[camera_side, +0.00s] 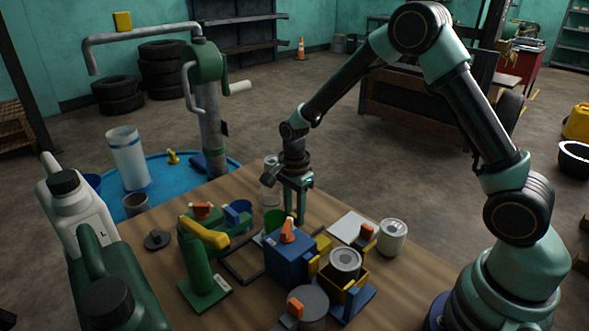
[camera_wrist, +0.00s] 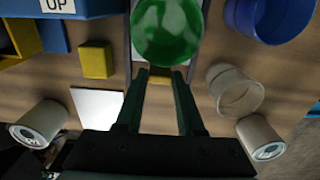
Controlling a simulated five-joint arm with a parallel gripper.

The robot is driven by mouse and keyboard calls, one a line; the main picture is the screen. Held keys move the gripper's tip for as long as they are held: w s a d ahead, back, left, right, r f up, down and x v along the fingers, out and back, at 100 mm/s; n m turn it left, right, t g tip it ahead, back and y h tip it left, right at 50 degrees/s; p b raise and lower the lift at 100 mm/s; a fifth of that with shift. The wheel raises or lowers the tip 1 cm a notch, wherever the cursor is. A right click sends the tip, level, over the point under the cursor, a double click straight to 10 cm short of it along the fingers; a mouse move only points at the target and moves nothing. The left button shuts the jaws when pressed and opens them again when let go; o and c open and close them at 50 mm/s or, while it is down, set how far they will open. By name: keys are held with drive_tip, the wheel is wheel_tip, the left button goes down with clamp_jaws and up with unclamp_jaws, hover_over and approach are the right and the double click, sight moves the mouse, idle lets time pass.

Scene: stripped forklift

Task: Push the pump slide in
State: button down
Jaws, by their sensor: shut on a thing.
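A green round cup (camera_wrist: 167,30) sits just beyond my fingertips in the wrist view, over a narrow pale-edged strip that looks like the pump slide. A small yellow tab (camera_wrist: 160,76) shows at the strip's near end. My gripper (camera_wrist: 161,74) points at it with its two fingers on either side, closed on the tab. In the side view my gripper (camera_side: 295,214) hangs low over the table behind the blue box (camera_side: 286,265). The green cup (camera_side: 273,219) is partly hidden there, and the slide itself cannot be made out.
The blue box with an orange lever (camera_side: 288,231) stands close to my gripper. A clear cup (camera_wrist: 236,92), a blue cup (camera_wrist: 268,17), a yellow block (camera_wrist: 96,60) and two cans surround the fingers. A green lever stand (camera_side: 203,265) is left. Bare wood shows around a black frame.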

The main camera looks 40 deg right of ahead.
sight(266, 229)
drive_tip(key=a, duration=0.8)
drive_tip(key=shift+a, duration=0.4)
drive_tip(key=c, duration=0.5)
unclamp_jaws()
drive_tip(key=shift+r, duration=0.15)
wheel_tip(266, 229, up, 12)
drive_tip(key=shift+f, duration=0.1)
